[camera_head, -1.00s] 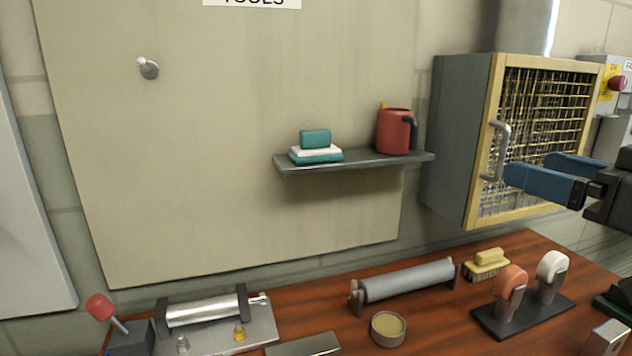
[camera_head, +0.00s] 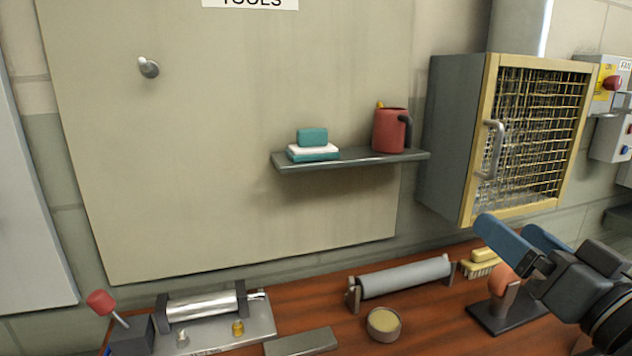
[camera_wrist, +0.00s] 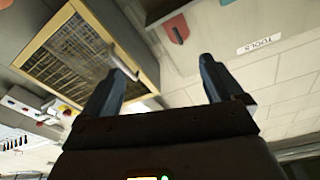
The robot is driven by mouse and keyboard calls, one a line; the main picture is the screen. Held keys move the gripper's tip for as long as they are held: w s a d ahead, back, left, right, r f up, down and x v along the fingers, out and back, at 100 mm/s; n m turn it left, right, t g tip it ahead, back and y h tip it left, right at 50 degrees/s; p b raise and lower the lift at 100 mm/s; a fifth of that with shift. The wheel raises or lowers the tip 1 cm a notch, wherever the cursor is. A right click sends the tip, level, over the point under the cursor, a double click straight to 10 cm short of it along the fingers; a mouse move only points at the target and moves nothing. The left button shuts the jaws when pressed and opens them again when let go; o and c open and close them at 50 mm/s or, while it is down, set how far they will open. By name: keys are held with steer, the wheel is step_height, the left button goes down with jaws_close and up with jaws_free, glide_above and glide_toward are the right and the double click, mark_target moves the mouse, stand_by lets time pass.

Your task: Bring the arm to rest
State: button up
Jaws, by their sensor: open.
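My gripper (camera_head: 516,232) is at the right of the head view, its two blue fingers apart and nothing between them. It is in front of the lower part of the mesh-fronted cabinet (camera_head: 447,145) and above the workbench (camera_head: 425,315). In the wrist view, my gripper (camera_wrist: 158,80) also shows open and empty. There the cabinet's silver handle (camera_wrist: 122,62) appears beyond the left finger; I see no clear contact. The cabinet door is closed in the head view.
A shelf (camera_head: 350,161) holds a red jug (camera_head: 388,131) and teal-and-white blocks (camera_head: 312,145). On the bench are a grey roller (camera_head: 405,277), a round tin (camera_head: 383,323), a yellow brush (camera_head: 480,263) and a tool stand (camera_head: 490,318) partly hidden by my arm. Open space lies before the board.

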steer(key=s+a+f+m+g+h, duration=0.1)
steer(key=s+a+f+m+h, duration=0.15)
steer(key=s+f, duration=0.5)
steer(key=s+a+f+m+g+h, duration=0.1)
steer(key=s+a+f+m+h, duration=0.15)
steer(key=s+f, duration=0.55)
steer(key=s+f+n+g, duration=0.1)
steer(key=s+f+n, duration=0.1)
steer(key=s, duration=0.9)
steer(key=s+d+f+n+g, duration=0.1)
steer(key=s+f+n, duration=0.2)
steer(key=s, duration=0.7)
steer(key=shift+s+d, duration=0.3)
steer(key=shift+s, duration=0.1)
